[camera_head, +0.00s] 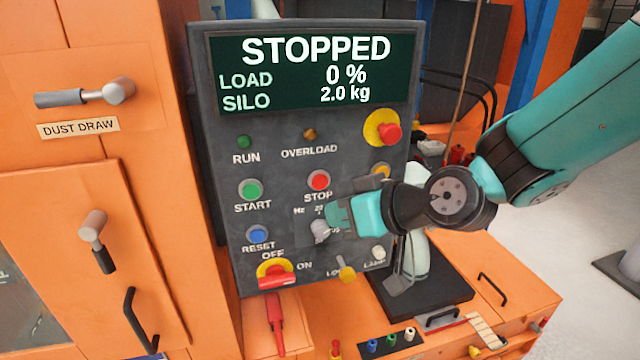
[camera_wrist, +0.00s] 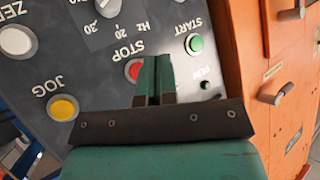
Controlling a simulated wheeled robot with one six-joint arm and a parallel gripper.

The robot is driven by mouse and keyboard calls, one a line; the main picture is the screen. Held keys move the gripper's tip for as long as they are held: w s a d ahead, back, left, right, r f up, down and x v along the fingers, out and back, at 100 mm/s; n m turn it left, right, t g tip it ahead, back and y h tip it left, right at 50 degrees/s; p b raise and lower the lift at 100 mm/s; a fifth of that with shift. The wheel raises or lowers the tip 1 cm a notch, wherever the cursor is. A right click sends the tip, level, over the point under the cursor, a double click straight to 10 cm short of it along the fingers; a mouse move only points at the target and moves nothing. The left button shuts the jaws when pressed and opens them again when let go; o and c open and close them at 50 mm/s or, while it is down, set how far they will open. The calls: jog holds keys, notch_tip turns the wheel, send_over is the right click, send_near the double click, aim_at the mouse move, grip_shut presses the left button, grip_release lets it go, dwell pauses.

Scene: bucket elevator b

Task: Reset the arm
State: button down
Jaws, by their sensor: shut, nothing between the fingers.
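My arm, teal with dark joints, reaches in from the right in the head view and bends in front of the control panel. My gripper (camera_wrist: 153,80) shows in the wrist view with its two fingers together and nothing between them. Its tips lie over the panel close to the red STOP button (camera_wrist: 134,70); I cannot tell whether they touch. In the head view my gripper (camera_head: 328,216) is near the grey Hz knob (camera_head: 320,231), with its fingertips hard to make out. The grey control panel (camera_head: 225,130) reads STOPPED, LOAD 0 %, SILO 2.0 kg.
The panel has a green START button (camera_head: 250,190), a blue RESET button (camera_head: 257,234), a red mushroom button (camera_head: 389,133) and a red OFF/ON switch (camera_head: 277,274). An orange cabinet (camera_head: 80,150) with handles stands left. An orange bench (camera_head: 520,300) lies below. Open floor shows at right.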

dwell(0.4)
jog(key=s+d+f+g+h+b, duration=0.1)
jog(key=s+d+g+h+b, duration=0.1)
jog(key=s+d, duration=0.4)
jog(key=s+d+f+m+g+h+b, duration=0.1)
jog(key=s+d+g+h+b, duration=0.2)
jog(key=s, duration=1.1)
jog(key=d+g, duration=0.2)
jog(key=d, duration=0.1)
jog(key=shift+s+h, duration=0.15)
jog(key=shift+h, duration=0.25)
jog(key=shift+d, duration=0.1)
